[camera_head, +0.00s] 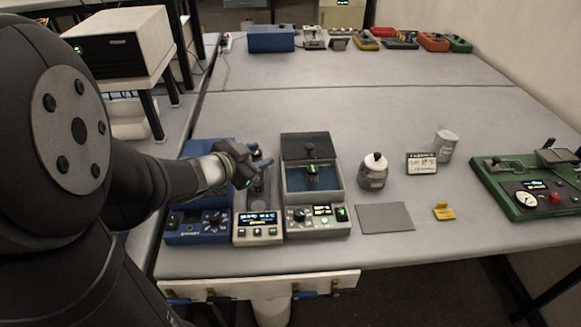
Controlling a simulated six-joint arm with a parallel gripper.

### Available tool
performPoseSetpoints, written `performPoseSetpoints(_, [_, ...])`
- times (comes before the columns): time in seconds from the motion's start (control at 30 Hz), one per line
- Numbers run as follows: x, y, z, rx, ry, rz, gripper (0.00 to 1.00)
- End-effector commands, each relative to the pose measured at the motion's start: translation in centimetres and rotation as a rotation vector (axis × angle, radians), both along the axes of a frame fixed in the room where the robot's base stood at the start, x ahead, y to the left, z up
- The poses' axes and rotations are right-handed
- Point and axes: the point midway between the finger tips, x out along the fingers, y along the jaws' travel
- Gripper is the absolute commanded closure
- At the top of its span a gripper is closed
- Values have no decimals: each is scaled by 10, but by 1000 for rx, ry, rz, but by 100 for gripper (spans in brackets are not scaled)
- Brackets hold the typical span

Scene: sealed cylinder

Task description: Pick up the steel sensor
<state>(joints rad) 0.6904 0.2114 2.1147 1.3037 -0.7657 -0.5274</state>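My gripper (259,156) reaches in from the left, low over the back of a beige instrument (258,231). Its two blue fingertips look parted, with nothing clear between them. A dark upright part (257,188) of that instrument stands just below the fingers; contact cannot be told. I cannot say for sure which thing is the steel sensor. A rounded grey metal vessel with a dark knob (373,175) stands upright on the table, right of the instruments. A grey metallic cylinder (447,146) stands farther back to the right. Both are well apart from my gripper.
A blue instrument (198,226) and an open grey box instrument (318,220) flank the beige one closely. A grey plate (385,218), a yellow piece (444,211) and a display card (422,163) lie to the right. A green station (520,210) fills the right edge. The table's middle is clear.

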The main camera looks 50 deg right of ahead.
Motion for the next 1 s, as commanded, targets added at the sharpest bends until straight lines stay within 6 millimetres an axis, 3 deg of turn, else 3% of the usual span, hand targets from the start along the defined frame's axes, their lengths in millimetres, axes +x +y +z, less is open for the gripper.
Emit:
performPoseSetpoints(0.2, [-44, 25, -20, -4, 256, -135, 61])
performPoseSetpoints(0.37, [-55, 25, -25, 1, 309, -164, 61])
performPoseSetpoints(1.0, [-75, -75, -62, 0, 307, -165, 61])
